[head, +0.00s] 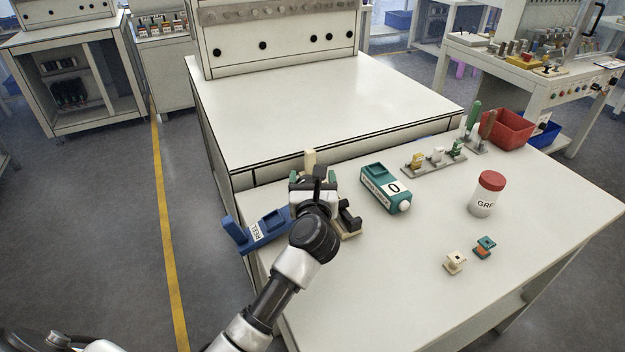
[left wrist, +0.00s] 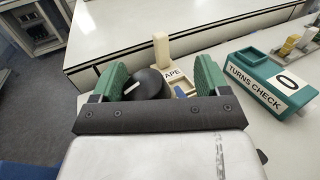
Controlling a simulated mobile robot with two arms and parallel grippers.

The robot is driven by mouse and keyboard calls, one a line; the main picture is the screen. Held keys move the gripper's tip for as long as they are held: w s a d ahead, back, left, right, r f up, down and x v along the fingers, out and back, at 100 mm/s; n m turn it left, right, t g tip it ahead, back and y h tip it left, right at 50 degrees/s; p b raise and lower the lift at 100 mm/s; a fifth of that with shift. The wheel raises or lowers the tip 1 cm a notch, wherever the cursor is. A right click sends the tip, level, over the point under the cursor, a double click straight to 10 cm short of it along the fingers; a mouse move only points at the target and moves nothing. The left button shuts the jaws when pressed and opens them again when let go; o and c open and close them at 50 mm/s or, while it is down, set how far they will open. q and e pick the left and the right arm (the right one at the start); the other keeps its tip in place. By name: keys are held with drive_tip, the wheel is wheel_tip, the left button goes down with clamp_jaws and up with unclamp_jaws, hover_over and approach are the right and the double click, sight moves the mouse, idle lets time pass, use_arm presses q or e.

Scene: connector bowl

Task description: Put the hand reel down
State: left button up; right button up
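A blue holder (head: 262,231) labelled REEL lies at the table's left edge in the head view. My left gripper (head: 314,176) is just right of it, in front of a cream tape stand (head: 310,160). In the left wrist view, my green fingertips (left wrist: 162,78) stand apart. A round black part with a white mark (left wrist: 147,84) shows between them, nearer the left finger. I cannot tell whether it is the hand reel or whether it is gripped. A gap shows beside the right finger. The lower part is hidden by the gripper. My right gripper is not in view.
A teal TURNS CHECK box (head: 385,189) stands to the right. A rack of small parts (head: 435,159) stands behind. The front middle of the table is clear.

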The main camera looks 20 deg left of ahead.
use_arm(q)
drive_tip(key=shift+r, duration=0.15)
drive_tip(key=shift+r+p, duration=0.4)
drive_tip(key=shift+r, duration=0.05)
drive_tip(key=b+v, duration=0.1)
drive_tip(key=v, duration=1.1)
drive_tip(key=shift+d, duration=0.1)
